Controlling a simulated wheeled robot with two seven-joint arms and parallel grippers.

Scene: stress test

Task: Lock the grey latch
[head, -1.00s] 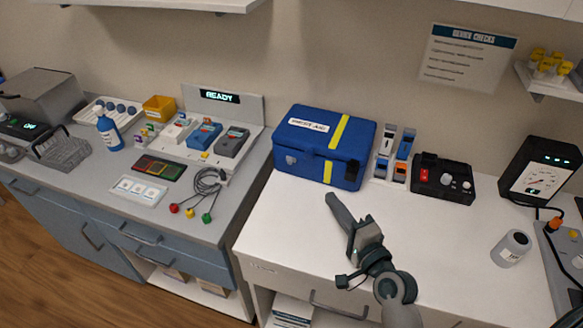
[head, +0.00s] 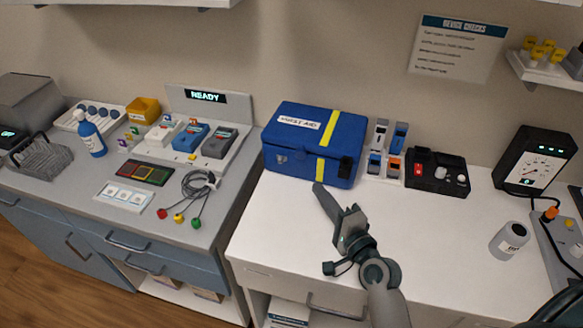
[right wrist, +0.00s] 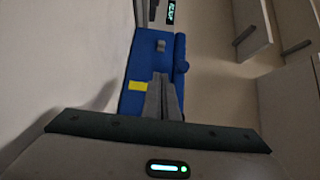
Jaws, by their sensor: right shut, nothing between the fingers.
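The blue first aid box (head: 300,166) stands closed at the back of the white counter, with a yellow stripe on lid and front. A small grey latch (head: 281,158) is on the left part of its front; I cannot tell if it is locked. A dark latch (head: 345,167) is at the right of the front. My right gripper (head: 318,187) is shut and empty, its tips just in front of the box, below and right of the grey latch. In the right wrist view its closed fingers (right wrist: 163,80) point at the box, and the grey latch (right wrist: 160,46) shows beyond them. My left gripper is out of view.
Right of the box stand a rack of coloured items (head: 388,150) and a black device with a red switch (head: 437,173). A grey jar (head: 508,240) stands further right. The white counter (head: 430,235) is clear in the middle. Cables with coloured ends (head: 190,200) lie on the left counter.

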